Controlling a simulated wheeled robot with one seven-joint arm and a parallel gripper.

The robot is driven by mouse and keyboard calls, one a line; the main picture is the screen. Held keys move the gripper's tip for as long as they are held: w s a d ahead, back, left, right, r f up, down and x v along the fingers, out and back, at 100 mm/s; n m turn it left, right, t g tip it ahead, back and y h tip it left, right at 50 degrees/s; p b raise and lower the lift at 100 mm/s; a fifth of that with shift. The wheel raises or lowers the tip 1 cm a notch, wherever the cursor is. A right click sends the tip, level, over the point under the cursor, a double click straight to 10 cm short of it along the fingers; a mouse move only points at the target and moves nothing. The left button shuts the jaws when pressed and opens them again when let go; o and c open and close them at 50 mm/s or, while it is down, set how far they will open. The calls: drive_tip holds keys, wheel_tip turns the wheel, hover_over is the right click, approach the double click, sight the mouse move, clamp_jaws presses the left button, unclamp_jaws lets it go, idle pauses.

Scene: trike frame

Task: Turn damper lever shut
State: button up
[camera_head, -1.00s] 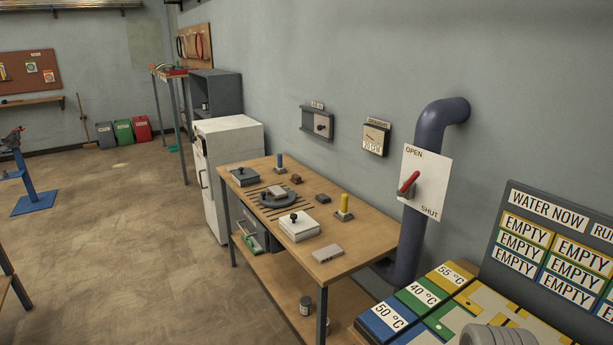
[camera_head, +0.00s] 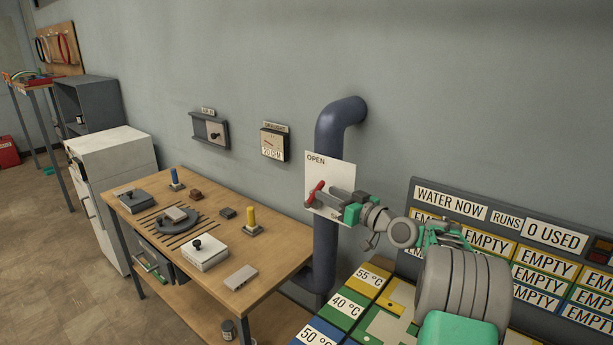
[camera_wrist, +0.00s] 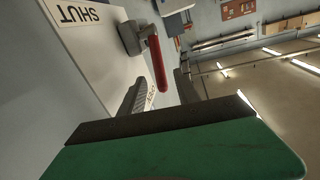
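The damper lever (camera_head: 316,192) is red and sits on a white plate (camera_head: 342,174) fixed to a dark upright duct. It slants up from its grey hub, beneath the word OPEN. My gripper (camera_head: 328,199) is in front of the plate, just right of the lever.
The dark duct (camera_head: 326,240) runs down behind the plate. A wooden workbench (camera_head: 270,262) with small fittings stands to the left. A coloured board with temperature labels (camera_head: 352,297) lies below my arm. A sign panel (camera_head: 450,203) stands behind it. A draught gauge (camera_head: 274,143) hangs on the wall.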

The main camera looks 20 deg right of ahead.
drive_tip(key=p+x, duration=0.1)
drive_tip(key=x, duration=0.3)
drive_tip(key=p+x, duration=0.1)
drive_tip(key=x, duration=0.1)
drive_tip(key=shift+w+a+r+p, duration=0.2)
drive_tip(key=shift+w+r+p, duration=0.05)
drive_tip(key=shift+w+p, duration=0.1)
drive_tip(key=shift+w+a+f, duration=0.1)
drive_tip(key=shift+w+a, duration=0.05)
drive_tip(key=shift+w, duration=0.35)
drive_tip(key=shift+c, duration=0.5)
clamp_jaws()
